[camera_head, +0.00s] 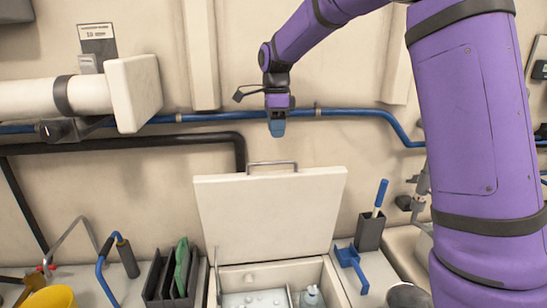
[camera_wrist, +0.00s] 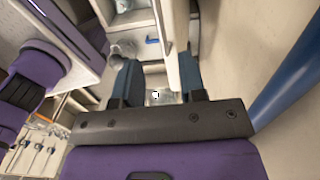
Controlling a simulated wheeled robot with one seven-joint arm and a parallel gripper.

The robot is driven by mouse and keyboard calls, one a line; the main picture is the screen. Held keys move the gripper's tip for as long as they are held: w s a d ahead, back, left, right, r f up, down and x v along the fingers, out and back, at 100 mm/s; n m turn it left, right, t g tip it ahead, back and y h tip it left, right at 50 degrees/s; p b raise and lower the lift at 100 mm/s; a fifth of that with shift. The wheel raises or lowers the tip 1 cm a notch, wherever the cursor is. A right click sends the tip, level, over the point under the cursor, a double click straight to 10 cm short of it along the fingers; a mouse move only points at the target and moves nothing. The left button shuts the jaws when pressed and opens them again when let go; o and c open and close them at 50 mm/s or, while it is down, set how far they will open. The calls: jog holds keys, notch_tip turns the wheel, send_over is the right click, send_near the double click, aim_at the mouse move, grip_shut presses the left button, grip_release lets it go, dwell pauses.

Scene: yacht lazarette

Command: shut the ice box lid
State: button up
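The ice box lid (camera_head: 270,215) stands open, a pale panel tilted up at the back of the ice box (camera_head: 292,272). A grey metal handle (camera_head: 272,163) runs along the lid's top edge. My gripper (camera_head: 277,130) points down just above this handle, apart from it in the head view. In the wrist view my gripper (camera_wrist: 158,85) is open, its two blue fingers wide apart. A pale panel that looks like the lid (camera_wrist: 170,45) shows edge-on between them, closer to the right finger. Whether either finger touches it is unclear.
Inside the box are pale lumps and a bottle (camera_head: 311,296). A dark rack (camera_head: 165,277) stands left of it; a blue bracket (camera_head: 350,262) and a dark holder with a brush (camera_head: 370,232) stand right. A blue pipe (camera_head: 350,112) crosses the wall behind my gripper.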

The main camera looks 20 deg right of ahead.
jog(key=f, duration=0.8)
jog(key=shift+s+f, duration=0.25)
grip_shut()
